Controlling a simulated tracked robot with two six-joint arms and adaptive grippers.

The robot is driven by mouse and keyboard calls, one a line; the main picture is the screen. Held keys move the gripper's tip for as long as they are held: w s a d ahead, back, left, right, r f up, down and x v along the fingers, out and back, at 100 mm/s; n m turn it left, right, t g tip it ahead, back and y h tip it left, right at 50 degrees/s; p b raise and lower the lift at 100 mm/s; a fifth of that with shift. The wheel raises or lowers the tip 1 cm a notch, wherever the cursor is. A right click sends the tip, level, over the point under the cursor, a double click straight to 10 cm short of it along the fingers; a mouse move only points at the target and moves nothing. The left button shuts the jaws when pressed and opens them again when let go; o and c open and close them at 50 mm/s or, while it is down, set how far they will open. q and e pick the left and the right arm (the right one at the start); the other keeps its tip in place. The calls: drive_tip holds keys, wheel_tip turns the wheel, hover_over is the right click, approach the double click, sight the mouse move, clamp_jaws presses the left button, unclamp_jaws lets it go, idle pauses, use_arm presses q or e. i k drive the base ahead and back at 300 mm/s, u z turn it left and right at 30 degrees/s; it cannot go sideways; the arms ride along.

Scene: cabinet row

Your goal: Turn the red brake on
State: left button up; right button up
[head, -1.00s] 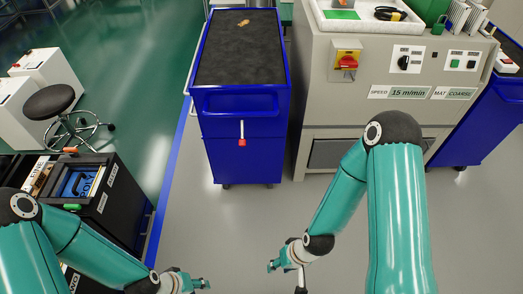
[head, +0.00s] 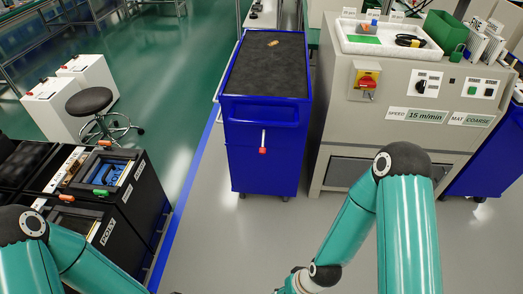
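A small lever with a pale vertical bar and a red end (head: 263,150), which looks like the red brake, hangs on the front of the blue cart (head: 265,172). The red end points down. My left arm enters at the lower left, and its gripper is below the picture edge. My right arm comes in at the lower right. Its wrist shows at the bottom edge, in front of the cart and well short of it, and its fingers are cut off. Nothing touches the lever.
A grey machine (head: 390,150) with a red and yellow switch (head: 367,80) stands right of the cart. Black bins (head: 110,205) and a round stool (head: 89,101) are on the left. The floor before the cart is clear.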

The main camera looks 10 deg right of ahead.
sight(263, 149)
drive_tip(key=i, duration=0.9)
drive_tip(key=z, duration=0.05)
